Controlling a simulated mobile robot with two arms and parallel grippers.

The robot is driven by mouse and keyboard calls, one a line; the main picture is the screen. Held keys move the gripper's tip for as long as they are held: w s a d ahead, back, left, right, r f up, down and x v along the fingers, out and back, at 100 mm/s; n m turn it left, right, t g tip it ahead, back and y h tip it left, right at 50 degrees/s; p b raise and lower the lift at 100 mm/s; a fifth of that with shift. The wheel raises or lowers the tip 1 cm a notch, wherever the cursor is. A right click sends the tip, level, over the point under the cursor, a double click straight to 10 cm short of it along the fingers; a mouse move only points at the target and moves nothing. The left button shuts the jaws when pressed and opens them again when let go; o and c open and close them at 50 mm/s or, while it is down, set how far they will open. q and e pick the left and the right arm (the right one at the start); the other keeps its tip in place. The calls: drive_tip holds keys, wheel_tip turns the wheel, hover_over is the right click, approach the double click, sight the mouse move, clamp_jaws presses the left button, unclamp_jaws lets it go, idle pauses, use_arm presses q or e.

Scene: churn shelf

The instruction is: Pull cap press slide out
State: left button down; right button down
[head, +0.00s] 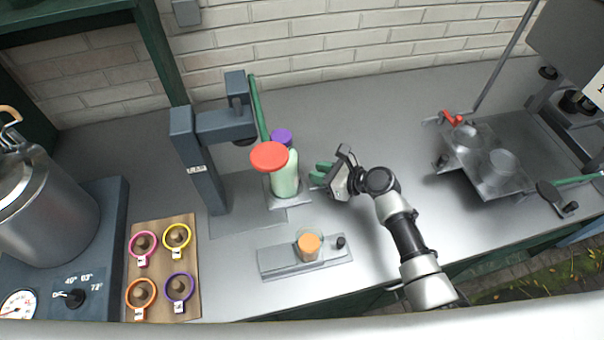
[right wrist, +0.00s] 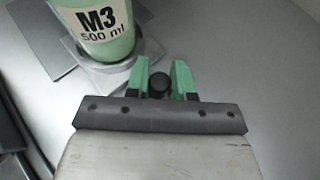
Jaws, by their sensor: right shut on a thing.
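The cap press (head: 197,160) is a dark grey column with an overhanging head and a green lever. Its slide (head: 290,202) is a grey plate at the press base, bearing a pale green bottle (head: 285,180) with a red top. In the right wrist view the bottle (right wrist: 95,30) is labelled M3 500 ml and sits in a round grey seat. My right gripper (head: 320,173) is right of the bottle. Its green fingers close on a black knob (right wrist: 158,84) beside the seat; the knob is hidden in the head view. My left gripper is not in view.
A second grey block (head: 275,264) in front holds an orange-filled glass and a black knob. A purple-capped item (head: 282,137) stands behind the bottle. Several coloured rings lie on a brown board (head: 160,292) at left. The counter right of my gripper is clear up to a metal stand (head: 485,165).

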drive_tip(key=d, duration=0.2)
drive_tip(key=w+d, duration=0.1)
drive_tip(key=d, duration=0.1)
drive_tip(key=shift+d, duration=0.25)
drive_tip(key=c, duration=1)
unclamp_jaws()
drive_tip(key=shift+a, duration=0.1)
drive_tip(key=b+v, duration=0.1)
drive_tip(key=v, duration=1)
drive_tip(key=shift+f, duration=0.1)
